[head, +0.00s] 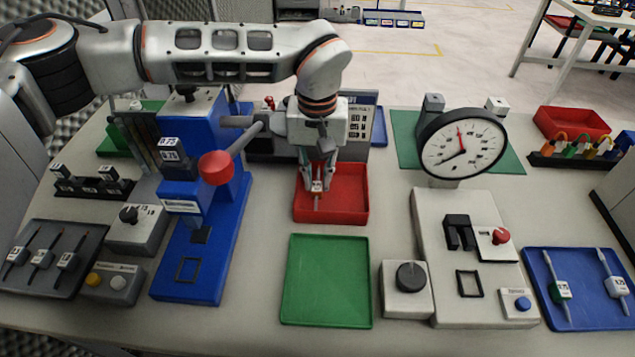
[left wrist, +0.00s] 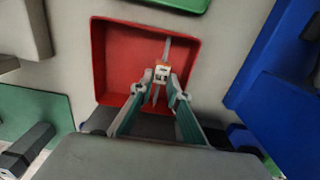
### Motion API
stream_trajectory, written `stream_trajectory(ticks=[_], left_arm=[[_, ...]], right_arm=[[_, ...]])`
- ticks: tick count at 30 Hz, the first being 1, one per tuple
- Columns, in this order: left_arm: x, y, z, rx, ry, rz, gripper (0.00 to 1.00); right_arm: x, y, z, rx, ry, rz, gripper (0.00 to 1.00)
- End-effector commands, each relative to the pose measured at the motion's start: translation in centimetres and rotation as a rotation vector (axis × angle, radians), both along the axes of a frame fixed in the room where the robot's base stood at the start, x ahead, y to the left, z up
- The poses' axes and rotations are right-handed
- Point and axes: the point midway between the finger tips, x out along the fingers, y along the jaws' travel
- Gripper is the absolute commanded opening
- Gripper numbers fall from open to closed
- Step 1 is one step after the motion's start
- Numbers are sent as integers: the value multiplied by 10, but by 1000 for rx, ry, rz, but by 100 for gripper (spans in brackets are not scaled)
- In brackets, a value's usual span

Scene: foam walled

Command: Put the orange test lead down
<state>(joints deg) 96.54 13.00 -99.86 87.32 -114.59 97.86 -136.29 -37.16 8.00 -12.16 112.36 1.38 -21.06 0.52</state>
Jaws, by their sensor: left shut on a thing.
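The orange test lead is a thin grey piece with a small white block marked orange, seen in the left wrist view (left wrist: 161,72). My left gripper (head: 317,184) is shut on it, with a finger at each side in the left wrist view (left wrist: 160,92). The lead is over or inside the red tray (head: 345,216), which also shows in the left wrist view (left wrist: 112,60). I cannot tell whether the lead touches the tray floor. The gripper hides part of it in the head view. My right gripper is not in view.
A green tray (head: 326,281) lies empty in front of the red one. A blue press (head: 212,240) with a red-knobbed lever stands left. A dial gauge station (head: 470,260) stands right. A blue tray (head: 590,305) holds two similar leads.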

Motion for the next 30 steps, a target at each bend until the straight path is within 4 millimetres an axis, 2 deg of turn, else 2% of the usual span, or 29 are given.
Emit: stream_trajectory(ticks=[1, 4, 15, 16, 17, 26, 30], left_arm=[[-1, 0, -10, 0, 3, 0, 0], [0, 0, -20, -1, 1, -1, 0], [0, 0, -24, 0, 0, -1, 0], [0, 0, -24, 0, 0, -1, 18], [0, 0, -24, 0, 0, -1, 23], [0, 0, -23, 0, 0, -1, 23], [1, 0, -15, -1, -3, -1, 23]], right_arm=[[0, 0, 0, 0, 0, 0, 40], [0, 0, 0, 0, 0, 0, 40], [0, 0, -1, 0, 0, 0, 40], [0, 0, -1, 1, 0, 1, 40], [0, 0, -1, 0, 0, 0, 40], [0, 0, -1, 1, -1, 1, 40], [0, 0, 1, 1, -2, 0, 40]])
